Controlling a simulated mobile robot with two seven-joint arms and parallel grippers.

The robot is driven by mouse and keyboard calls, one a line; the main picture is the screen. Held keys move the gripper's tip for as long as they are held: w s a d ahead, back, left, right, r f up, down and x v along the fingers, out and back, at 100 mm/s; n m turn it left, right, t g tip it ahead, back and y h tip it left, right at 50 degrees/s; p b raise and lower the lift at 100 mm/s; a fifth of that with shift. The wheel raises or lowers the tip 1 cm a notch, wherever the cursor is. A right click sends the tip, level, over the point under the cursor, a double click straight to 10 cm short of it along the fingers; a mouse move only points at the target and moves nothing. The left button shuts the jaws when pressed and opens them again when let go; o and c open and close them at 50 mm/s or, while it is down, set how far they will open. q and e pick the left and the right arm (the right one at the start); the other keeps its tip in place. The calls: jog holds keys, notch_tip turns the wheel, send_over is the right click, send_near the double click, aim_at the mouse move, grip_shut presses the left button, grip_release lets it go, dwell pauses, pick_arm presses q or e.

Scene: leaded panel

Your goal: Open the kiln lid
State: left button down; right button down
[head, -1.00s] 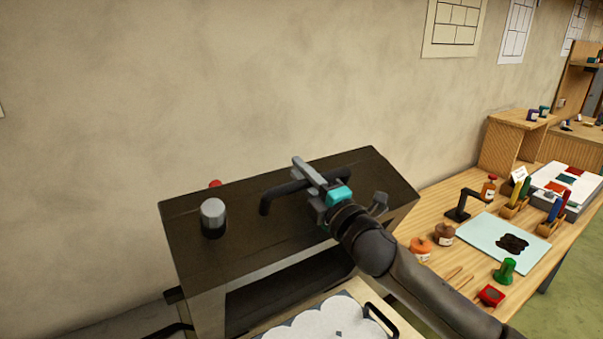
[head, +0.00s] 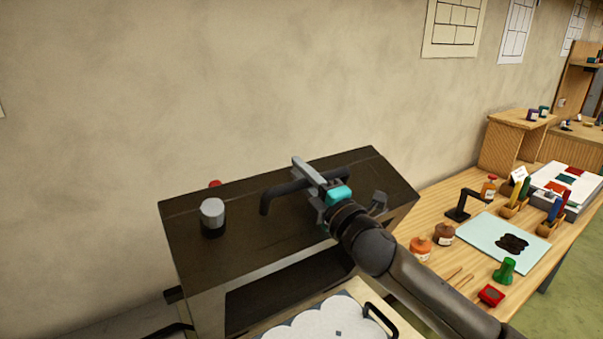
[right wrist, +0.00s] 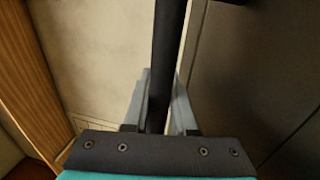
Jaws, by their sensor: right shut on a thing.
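The kiln (head: 208,307) is a grey box against the wall with a dark opening in its front. Its dark lid (head: 285,240) forms the broad sloping face above that opening, with a black bar handle (head: 285,192) across it. My right gripper (head: 319,188) is shut on the handle near its middle. In the right wrist view, the handle (right wrist: 168,50) runs between the two grey fingers (right wrist: 160,85). How far the lid is raised is hard to tell. My left gripper is not in view.
A grey cylinder (head: 212,217) sits at the lid's left. A tray with a white scalloped piece (head: 325,322) lies before the kiln. The wooden bench (head: 455,262) at right holds jars, a pale blue sheet (head: 490,235) and tools.

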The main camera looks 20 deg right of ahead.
aim_at(285, 170)
jog(key=x, duration=0.2)
jog(key=f+x, duration=0.1)
jog(key=x, duration=0.2)
jog(key=shift+w, duration=0.25)
jog(key=shift+w+a, duration=0.1)
jog(key=shift+w, duration=0.3)
jog(key=shift+f, duration=0.1)
jog(key=c, duration=1)
grip_release()
jog(key=shift+w, duration=0.1)
jog(key=shift+o, duration=1.3)
